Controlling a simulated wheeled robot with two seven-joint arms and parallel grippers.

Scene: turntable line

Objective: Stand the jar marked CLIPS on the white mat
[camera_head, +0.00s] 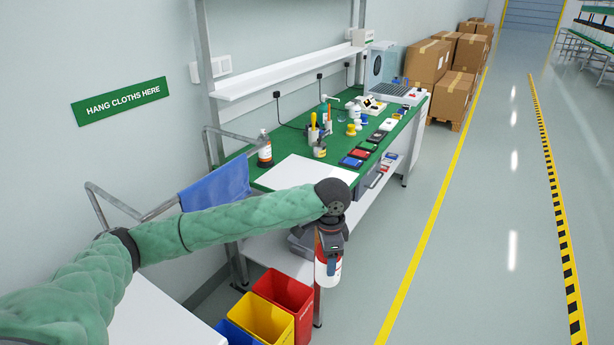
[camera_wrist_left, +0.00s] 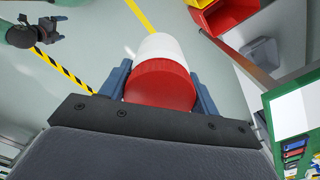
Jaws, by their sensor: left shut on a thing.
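My left gripper (camera_head: 328,258) is shut on a jar (camera_head: 327,273) with a red lid and white body. The jar hangs in the air in front of the bench, below the height of its top. In the left wrist view the jar (camera_wrist_left: 160,75) sits between the two blue-grey fingers; no CLIPS marking is readable. The white mat (camera_head: 300,173) lies bare on the near end of the green bench top, behind my left wrist; it also shows in the left wrist view (camera_wrist_left: 289,115). My right gripper (camera_wrist_left: 55,27) shows small in that view, its opening unclear.
Red (camera_head: 285,291), yellow (camera_head: 262,319) and blue (camera_head: 232,332) bins stand below, close to the jar. A blue cloth (camera_head: 217,185) hangs on a rail left of the mat. A pump bottle (camera_head: 265,150) and several small items stand beyond the mat. The right-hand floor is clear.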

